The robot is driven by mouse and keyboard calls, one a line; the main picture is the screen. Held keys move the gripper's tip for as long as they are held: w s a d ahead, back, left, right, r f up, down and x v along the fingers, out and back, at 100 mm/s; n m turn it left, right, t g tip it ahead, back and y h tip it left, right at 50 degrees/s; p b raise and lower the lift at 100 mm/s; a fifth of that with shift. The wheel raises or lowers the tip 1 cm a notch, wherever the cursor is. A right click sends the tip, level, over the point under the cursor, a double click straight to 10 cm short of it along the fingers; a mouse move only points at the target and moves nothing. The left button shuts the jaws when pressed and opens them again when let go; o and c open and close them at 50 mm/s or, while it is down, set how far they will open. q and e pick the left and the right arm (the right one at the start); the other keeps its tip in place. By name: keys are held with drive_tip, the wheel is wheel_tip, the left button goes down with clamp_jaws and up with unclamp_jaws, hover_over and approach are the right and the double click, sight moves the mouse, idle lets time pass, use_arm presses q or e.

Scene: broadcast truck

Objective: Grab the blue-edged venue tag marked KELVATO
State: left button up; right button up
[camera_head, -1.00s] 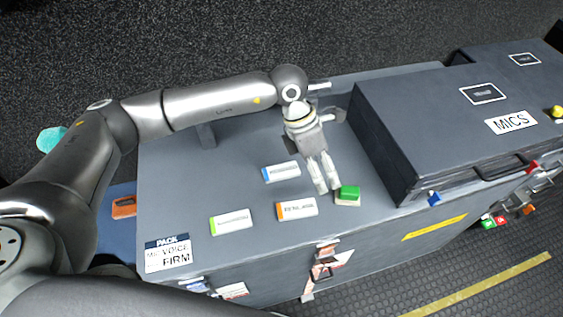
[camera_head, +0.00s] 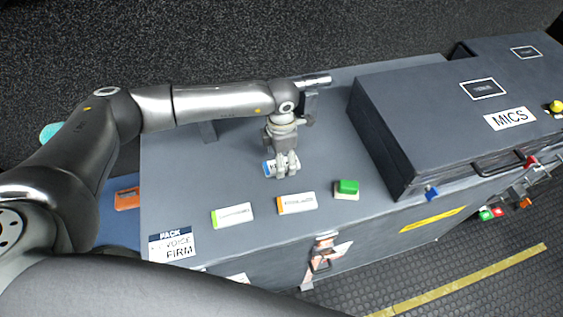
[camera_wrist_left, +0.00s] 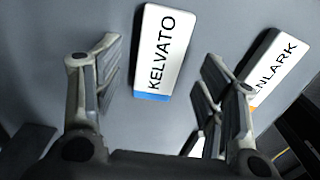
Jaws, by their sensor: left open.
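The blue-edged KELVATO tag (camera_wrist_left: 163,48) is white with black letters and lies flat on the grey case top. It fills the upper middle of the left wrist view, blue end toward me. In the head view, its blue-edged end (camera_head: 267,169) shows beside my left gripper (camera_head: 284,168), which hides the rest. My left gripper (camera_wrist_left: 158,72) is open and empty above the case top, with the tag between its fingers in the wrist view. I cannot tell how high the fingertips are. My right gripper is not in view.
An orange-edged tag (camera_head: 297,203) lies close by; its lettering ending in NLARK (camera_wrist_left: 275,70) is partly hidden in the wrist view. A green-edged tag (camera_head: 232,215) and a green button (camera_head: 347,188) are near the front edge. The raised MICS case (camera_head: 430,130) stands to the right.

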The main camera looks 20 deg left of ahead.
use_arm(q)
drive_tip(key=shift+f, duration=0.95)
drive_tip(key=c, duration=1)
drive_tip(key=shift+w+r, duration=0.1)
drive_tip(key=shift+c, duration=0.2)
